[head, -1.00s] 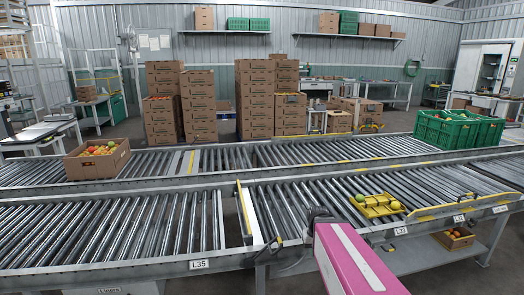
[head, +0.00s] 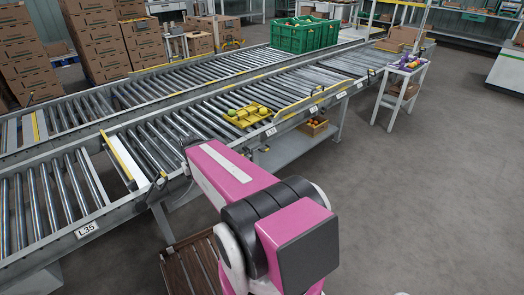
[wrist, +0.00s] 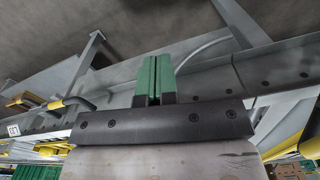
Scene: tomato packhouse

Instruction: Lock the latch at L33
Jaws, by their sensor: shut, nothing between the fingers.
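My gripper (wrist: 153,80) is in the wrist view, its two green fingers pressed together with nothing between them. It is hidden behind my pink arm in the head view. A grey conveyor rail (wrist: 195,88) lies just behind the fingers; I cannot tell whether they touch it. Left of the fingers is a dark bent handle with a yellow end (wrist: 57,104). A small white label (wrist: 13,130) is beside it, too small to read. In the head view a label (head: 271,131) sits on the rail right of L35, also unreadable. I cannot tell which latch is L33's.
The L35 label (head: 87,229) is at the left of the near conveyor. A yellow tray (head: 246,115) with round fruit stands on the rollers. Green crates (head: 303,36) are on the far conveyor. A small white table (head: 405,68) stands at the right. Floor (head: 420,190) right of my arm is clear.

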